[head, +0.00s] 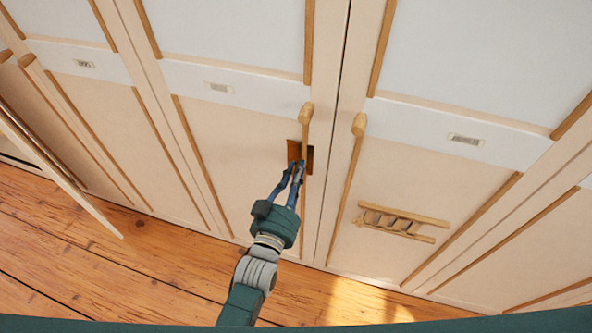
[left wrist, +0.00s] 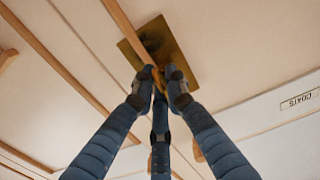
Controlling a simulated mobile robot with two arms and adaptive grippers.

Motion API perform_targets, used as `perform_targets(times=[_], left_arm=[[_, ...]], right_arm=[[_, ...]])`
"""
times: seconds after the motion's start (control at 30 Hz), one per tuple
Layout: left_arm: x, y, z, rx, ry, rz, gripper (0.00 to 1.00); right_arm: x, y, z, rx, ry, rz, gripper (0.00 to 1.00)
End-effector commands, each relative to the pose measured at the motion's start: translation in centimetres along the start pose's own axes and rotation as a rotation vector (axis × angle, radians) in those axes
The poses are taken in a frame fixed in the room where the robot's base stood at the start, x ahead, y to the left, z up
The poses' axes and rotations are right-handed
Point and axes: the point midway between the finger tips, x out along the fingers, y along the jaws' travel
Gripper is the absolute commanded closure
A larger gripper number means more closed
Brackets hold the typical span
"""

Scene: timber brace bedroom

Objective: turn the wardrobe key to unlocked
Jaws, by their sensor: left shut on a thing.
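The wardrobe (head: 235,140) has pale doors with wooden strips. A brown lock plate (head: 293,150) sits on one door, below a wooden knob; it shows as a brassy plate in the left wrist view (left wrist: 184,52). My left gripper (head: 298,167) is in front of this plate, its fingers closed together there. In the left wrist view its fingertips (left wrist: 157,77) close around a small yellowish piece at the plate, which looks like the key (left wrist: 156,73). The fingers cover most of the key, so its turn angle cannot be told. My right gripper is not in view.
A small ladder-like wooden piece (head: 400,222) is on the door to the right. A long pale board (head: 70,185) slants out at the left. The plank floor (head: 110,265) in front is clear.

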Motion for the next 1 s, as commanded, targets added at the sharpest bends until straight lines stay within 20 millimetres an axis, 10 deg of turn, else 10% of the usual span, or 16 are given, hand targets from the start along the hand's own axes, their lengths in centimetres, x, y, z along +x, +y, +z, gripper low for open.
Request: perform_targets(times=[0.37, 0.4, 0.47, 1.0], left_arm=[[-0.1, 0.1, 0.3, -0.006, -0.006, 0.002, 1.00], [-0.1, 0.1, 0.3, -0.005, -0.006, 0.002, 0.80], [-0.1, 0.1, 0.2, -0.005, -0.005, 0.002, 0.70], [-3.2, 0.1, 0.2, -0.004, -0.005, 0.001, 0.70]], right_arm=[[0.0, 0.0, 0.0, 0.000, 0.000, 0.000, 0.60], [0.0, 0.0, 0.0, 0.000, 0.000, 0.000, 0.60], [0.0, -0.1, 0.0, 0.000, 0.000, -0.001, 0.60], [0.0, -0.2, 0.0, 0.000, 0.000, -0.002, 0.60]])
